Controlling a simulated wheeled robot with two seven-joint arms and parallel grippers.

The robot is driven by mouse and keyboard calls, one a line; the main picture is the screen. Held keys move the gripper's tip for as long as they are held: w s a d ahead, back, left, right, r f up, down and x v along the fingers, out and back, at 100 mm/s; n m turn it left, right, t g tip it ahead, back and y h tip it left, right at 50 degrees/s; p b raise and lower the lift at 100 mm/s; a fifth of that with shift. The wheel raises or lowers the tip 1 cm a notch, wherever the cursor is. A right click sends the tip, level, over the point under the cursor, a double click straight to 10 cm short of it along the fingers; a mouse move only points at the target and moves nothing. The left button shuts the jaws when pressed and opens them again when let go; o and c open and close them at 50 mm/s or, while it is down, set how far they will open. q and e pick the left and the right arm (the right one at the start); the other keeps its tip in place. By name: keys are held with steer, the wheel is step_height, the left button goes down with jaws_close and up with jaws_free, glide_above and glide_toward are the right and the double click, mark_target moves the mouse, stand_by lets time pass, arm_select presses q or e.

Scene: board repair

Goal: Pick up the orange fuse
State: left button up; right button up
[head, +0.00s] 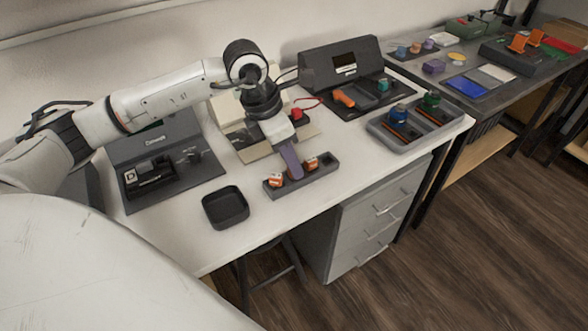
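A narrow dark grey tray (328,172) lies near the front edge of the white table. Small orange and white fuses stand in it, one at the left end (276,181) and one right of the middle (311,164). My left gripper (294,172) points down over the middle of the tray, between these fuses. Its fingers look like one grey-purple block from here, so I cannot tell their opening or whether they touch a fuse. The gripper may hide part of the tray. My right gripper is not in view.
An empty black square bin (226,207) stands left of the tray. A dark device (150,180) is at the left, and a grey tray (405,141) with blue and green parts at the right. Bare tabletop (350,140) lies between the trays. A drawer cabinet (375,215) is below.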

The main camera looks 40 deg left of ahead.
arm_select(q)
steer(key=shift+x, duration=0.9)
steer(key=shift+c, duration=0.4)
jaws_close()
steer(key=shift+r, duration=0.15)
step_height(320, 180, up, 10)
